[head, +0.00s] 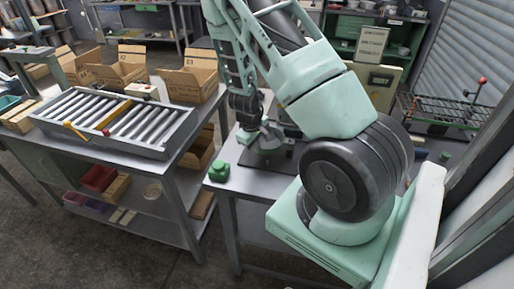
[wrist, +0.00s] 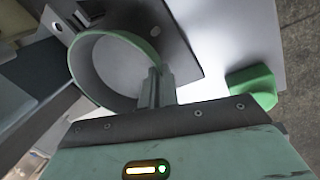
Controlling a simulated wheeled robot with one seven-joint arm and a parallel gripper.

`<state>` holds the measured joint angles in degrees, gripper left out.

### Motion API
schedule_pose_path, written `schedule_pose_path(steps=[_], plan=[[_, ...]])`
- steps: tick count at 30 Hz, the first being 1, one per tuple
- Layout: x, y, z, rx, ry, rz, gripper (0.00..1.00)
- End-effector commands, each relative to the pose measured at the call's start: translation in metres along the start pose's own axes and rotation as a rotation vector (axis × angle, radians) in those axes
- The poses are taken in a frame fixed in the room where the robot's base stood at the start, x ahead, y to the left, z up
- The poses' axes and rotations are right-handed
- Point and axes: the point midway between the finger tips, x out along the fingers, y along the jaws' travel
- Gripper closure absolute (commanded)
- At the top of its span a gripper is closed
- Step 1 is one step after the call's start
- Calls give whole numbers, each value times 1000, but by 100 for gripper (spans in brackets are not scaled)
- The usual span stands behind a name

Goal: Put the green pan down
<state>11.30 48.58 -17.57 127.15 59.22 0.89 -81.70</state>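The green pan (wrist: 92,75) shows in the wrist view as a round, grey-walled vessel with a thin green rim. My gripper (wrist: 158,70) has its fingers close together at the right side of the pan's rim, and they look shut on its edge. A dark grey plate with holes (wrist: 178,42) lies behind and below the pan. I cannot tell whether the pan touches it.
A small green block (head: 219,170) stands at the table's left edge; it also shows in the wrist view (wrist: 252,88). A roller conveyor table (head: 115,122) with cardboard boxes (head: 190,80) stands to the left.

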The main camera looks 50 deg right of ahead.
Motion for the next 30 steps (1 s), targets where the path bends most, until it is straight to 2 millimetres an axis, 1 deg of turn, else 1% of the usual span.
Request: schedule_pose_path(steps=[2,5,10,13,26,27,28,29,30], plan=[[0,6,-3,1,1,1,100],[6,7,-3,1,0,0,100],[26,2,-2,5,-1,-2,100],[34,0,-3,2,0,-1,100],[40,-2,-3,0,1,1,100],[39,-2,-3,0,0,0,89],[39,-2,-3,0,0,0,81],[39,-2,-3,0,0,0,76],[39,-2,-3,0,0,0,76]])
